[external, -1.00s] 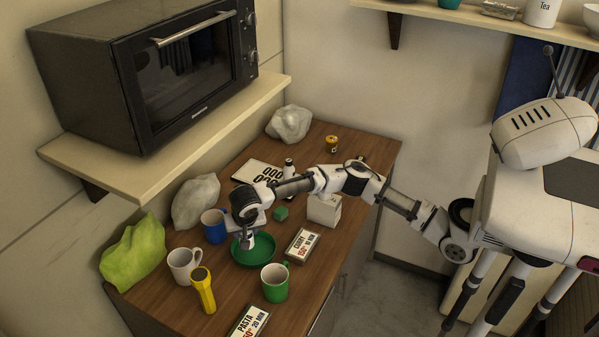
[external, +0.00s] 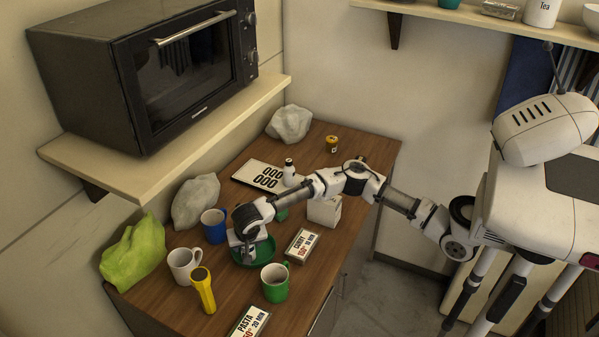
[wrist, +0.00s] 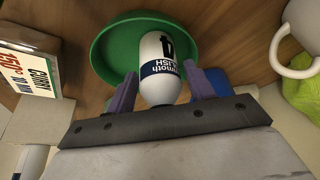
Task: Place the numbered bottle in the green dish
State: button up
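The green dish (wrist: 108,58) shows behind and around the bottle in the wrist view. In the external view my gripper (external: 246,248) is low over the green dish (external: 266,257), hiding part of it; the bottle there is hidden by the gripper. Whether the bottle touches the dish cannot be told.
A green mug (external: 275,284), yellow flashlight (external: 203,290), white mug (external: 183,266) and blue mug (external: 213,226) stand around the dish. A curry card (external: 302,245) lies to its right. Another white bottle (external: 289,172) stands near a number plate (external: 262,174) farther back.

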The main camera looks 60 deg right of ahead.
jog(key=shift+o, duration=0.6)
jog(key=shift+r, duration=0.25)
jog(key=b+v, duration=0.1)
jog(key=v, duration=1.1)
jog(key=shift+b, duration=0.4)
